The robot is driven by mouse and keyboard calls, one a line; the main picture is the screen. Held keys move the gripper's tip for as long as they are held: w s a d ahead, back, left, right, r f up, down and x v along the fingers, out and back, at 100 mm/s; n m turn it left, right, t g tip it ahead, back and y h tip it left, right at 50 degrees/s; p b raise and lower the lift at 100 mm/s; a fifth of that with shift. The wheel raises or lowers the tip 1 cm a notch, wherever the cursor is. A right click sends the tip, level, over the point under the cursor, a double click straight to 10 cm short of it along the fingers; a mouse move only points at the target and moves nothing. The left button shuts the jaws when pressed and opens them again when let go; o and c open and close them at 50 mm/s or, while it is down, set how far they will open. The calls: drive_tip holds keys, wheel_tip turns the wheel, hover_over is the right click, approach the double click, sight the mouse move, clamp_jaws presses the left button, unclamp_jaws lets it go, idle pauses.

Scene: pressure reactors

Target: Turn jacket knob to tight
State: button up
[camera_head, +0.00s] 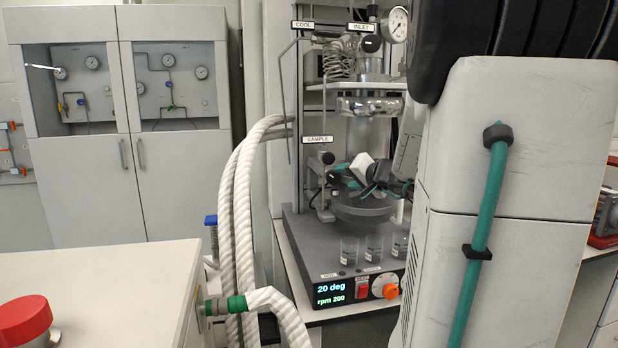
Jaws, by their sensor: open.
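The pressure reactor (372,135) stands on a dark base, with a glass vessel and a dark round lower part (362,205). My gripper (352,178), with white, black and teal parts, is in front of the lower vessel, below the metal band. It is open and I see nothing held in it. A small black knob (328,158) sits under the SAMPLE label, left of my gripper. No knob is labelled as the jacket knob; the gripper and my large arm link hide part of the reactor's front and right side. I cannot tell whether my gripper touches anything.
Several small glass beakers (349,251) stand on the base below my gripper. The base front has a display (330,293), a red switch (362,288) and an orange dial (391,291). White braided hoses (243,200) run left of the reactor. A cream cabinet top (110,285) fills the lower left.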

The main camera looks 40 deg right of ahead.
sight(335, 177)
drive_tip(key=x, duration=0.7)
drive_tip(key=c, duration=0.7)
